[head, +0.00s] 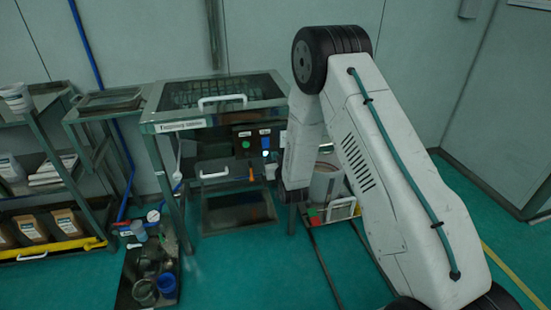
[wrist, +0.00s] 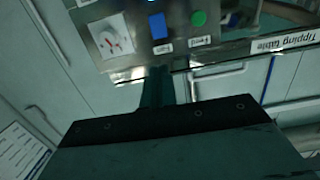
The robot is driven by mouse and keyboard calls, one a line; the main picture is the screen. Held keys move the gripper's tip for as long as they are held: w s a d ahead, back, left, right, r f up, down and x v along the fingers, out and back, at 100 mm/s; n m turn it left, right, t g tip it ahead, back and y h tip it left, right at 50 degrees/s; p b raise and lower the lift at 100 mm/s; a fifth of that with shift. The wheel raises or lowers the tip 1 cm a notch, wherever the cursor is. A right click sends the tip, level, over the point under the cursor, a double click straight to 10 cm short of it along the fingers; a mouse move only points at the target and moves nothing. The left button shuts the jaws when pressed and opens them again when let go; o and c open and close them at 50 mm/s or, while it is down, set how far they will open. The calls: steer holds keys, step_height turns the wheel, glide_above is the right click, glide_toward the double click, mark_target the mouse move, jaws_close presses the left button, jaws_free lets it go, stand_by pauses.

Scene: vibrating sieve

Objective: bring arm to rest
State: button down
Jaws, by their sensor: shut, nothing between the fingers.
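My white arm fills the right of the head view, folded with its black-ringed elbow at the top and its forearm hanging down in front of the machine's right side. I cannot make out my gripper there. In the wrist view my gripper (wrist: 157,80) shows as a narrow dark bar rising from its wide dark body. Its fingers are together and nothing is held. Beyond it, upside down, is the machine's control panel (wrist: 140,50) with a green button (wrist: 199,18) and a blue switch (wrist: 157,25).
The steel sieve machine (head: 215,100) stands against the wall, with an open tray (head: 238,208) below. A shelf rack (head: 45,150) stands at left. A dark floor tray (head: 125,285) holds cups and jars. A pale bucket (head: 325,182) stands behind my arm. Floor at lower centre is mostly clear.

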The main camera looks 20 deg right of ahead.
steer(key=shift+s, duration=0.1)
stand_by(0.3)
steer(key=s+f+g, duration=0.4)
steer(key=f+g, duration=0.1)
steer(key=f, duration=0.3)
steer(key=s+a+r+g+y, duration=0.1)
steer(key=s+r+g, duration=0.1)
steer(key=s+g, duration=0.4)
steer(key=s+r+g, duration=0.2)
steer(key=s+r, duration=1.5)
steer(key=s, duration=0.3)
steer(key=s+d+r+g, duration=0.1)
steer(key=s+r+g, duration=0.1)
steer(key=s+r, duration=1.5)
steer(key=shift+s+d+r+n, duration=0.3)
steer(key=shift+s+r+n, duration=0.1)
steer(key=shift+s, duration=1.15)
